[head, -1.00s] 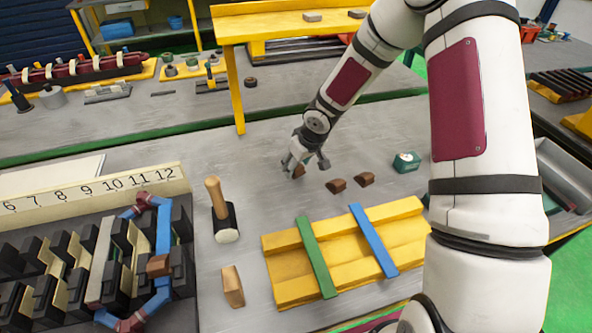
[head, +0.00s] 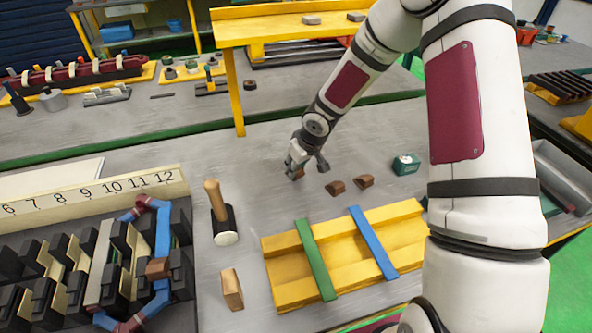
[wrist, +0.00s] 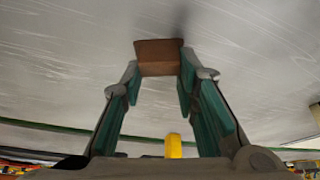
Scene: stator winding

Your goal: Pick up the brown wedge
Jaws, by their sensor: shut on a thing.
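A brown wedge (wrist: 160,57) is between the fingertips of my gripper (wrist: 160,78) in the wrist view, with the grey bench top beyond it. In the head view my gripper (head: 307,172) is at the middle of the bench, shut on this wedge (head: 297,175), which is mostly hidden by the fingers. I cannot tell whether the wedge touches the bench. Two more brown wedges lie on the bench to the right of my gripper, a nearer one (head: 336,188) and a farther one (head: 364,181).
A green box with a dial (head: 406,164) stands right of the loose wedges. A yellow rack (head: 285,290) with a green and a blue strip is in front. A mallet (head: 221,212), a wooden block (head: 232,289) and the stator fixture (head: 100,270) are at left. A yellow shelf (head: 235,95) stands behind.

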